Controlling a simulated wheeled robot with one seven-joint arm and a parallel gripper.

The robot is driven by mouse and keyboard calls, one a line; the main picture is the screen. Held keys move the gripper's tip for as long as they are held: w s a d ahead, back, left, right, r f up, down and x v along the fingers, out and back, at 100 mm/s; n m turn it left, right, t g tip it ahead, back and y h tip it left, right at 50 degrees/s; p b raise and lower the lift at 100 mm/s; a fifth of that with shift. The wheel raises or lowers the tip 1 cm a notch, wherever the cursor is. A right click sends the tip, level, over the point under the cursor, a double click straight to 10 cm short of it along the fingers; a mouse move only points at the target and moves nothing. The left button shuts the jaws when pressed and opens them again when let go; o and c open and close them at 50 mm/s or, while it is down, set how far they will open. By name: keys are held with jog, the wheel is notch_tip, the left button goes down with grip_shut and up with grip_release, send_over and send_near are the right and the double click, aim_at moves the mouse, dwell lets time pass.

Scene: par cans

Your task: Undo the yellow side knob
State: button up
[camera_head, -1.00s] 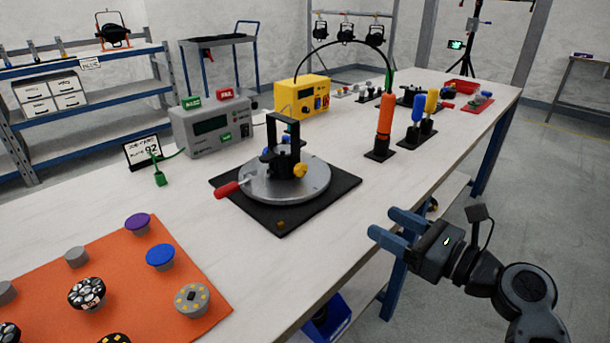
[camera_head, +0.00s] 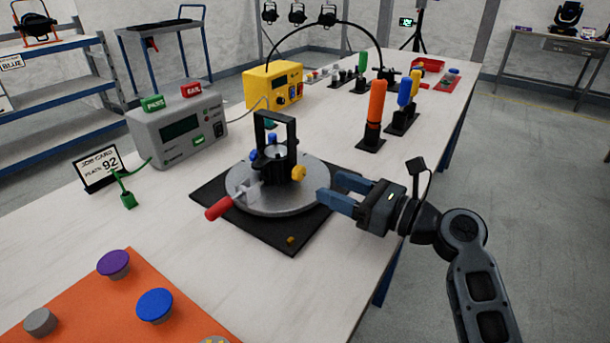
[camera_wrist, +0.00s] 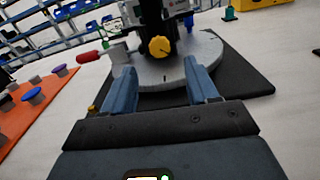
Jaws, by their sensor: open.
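The yellow side knob (camera_head: 298,172) sits on the right side of the black bracket (camera_head: 291,142), low on the fixture. The fixture stands on a round grey turntable (camera_head: 309,197). In the wrist view the yellow knob (camera_wrist: 160,47) faces me, centred beyond my fingers. My gripper (camera_head: 328,197) is open and empty, to the right of the knob and apart from it. Its two blue fingers (camera_wrist: 160,88) point toward the fixture, one on each side of the knob's line in the wrist view. Blue knobs (camera_head: 273,151) also show on the fixture.
The turntable rests on a black base plate (camera_head: 205,193) with a red-handled lever (camera_head: 218,208) at left. A grey tester (camera_head: 160,152) and yellow box (camera_head: 258,92) stand behind. An orange upright handle (camera_head: 376,101) stands behind my gripper. Front-left is an orange mat (camera_head: 75,312).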

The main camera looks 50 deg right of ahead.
aim_at(303, 175)
jog(key=shift+w+a, duration=0.15)
jog(key=shift+w, duration=3)
jog(key=shift+c, duration=0.4)
jog(key=c, duration=1)
jog(key=shift+n+p, duration=0.35)
jog(key=shift+n, duration=1.25)
jog(key=o, duration=1.1)
jog(key=shift+s, duration=3.9)
